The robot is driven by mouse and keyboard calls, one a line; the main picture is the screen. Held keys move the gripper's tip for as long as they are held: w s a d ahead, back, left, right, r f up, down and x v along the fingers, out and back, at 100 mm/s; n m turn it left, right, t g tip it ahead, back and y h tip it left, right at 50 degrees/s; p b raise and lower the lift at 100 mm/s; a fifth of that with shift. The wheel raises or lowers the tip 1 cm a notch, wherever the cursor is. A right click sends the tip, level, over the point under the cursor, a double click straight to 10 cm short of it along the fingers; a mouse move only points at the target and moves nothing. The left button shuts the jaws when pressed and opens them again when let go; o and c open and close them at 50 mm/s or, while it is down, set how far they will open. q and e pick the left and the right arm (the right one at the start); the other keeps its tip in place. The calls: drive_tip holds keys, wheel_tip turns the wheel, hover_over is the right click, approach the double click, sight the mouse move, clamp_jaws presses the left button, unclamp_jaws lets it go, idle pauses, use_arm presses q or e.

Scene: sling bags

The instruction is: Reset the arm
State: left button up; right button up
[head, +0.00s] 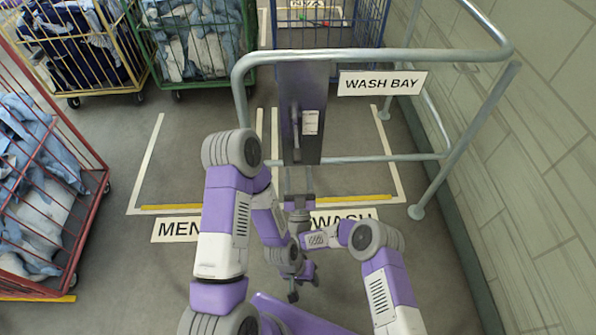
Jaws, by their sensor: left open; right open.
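My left gripper (304,287) is the lower one, just above the floor near the bottom middle of the head view. It is open, with nothing seen between its fingers. My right gripper (298,184) is higher in the picture, just below a dark upright panel. It is open, with no object seen in it. My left arm rises from the bottom and bends down at its elbow. My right arm reaches in from the lower right, its forearm pointing left. The two wrists are close together. The fingers are small and partly hard to make out.
A grey rail frame (400,56) with a WASH BAY sign (382,83) stands ahead. The dark panel (312,88) hangs on it. A red cage (66,215), yellow cage (103,92), green cage (196,84) and blue cage (324,38) stand around. A block wall (540,130) bounds the right.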

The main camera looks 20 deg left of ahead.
drive_tip(key=shift+w, duration=0.1)
idle(0.3)
drive_tip(key=d+f+m+g+h+p, duration=0.2)
drive_tip(key=d+f+g+h+p, duration=0.35)
drive_tip(key=d+g, duration=0.75)
drive_tip(key=s+d+f+m+g+h+p, duration=0.1)
drive_tip(key=s+d+f+m+g+p, duration=0.2)
drive_tip(key=s+d, duration=1.6)
drive_tip(key=s+m+g+p, duration=0.1)
drive_tip(key=s+m+g, duration=0.2)
drive_tip(key=s+g, duration=0.1)
drive_tip(key=shift+s+d+g+h, duration=0.2)
drive_tip(key=shift+g+h, duration=0.15)
drive_tip(key=shift+g, duration=0.55)
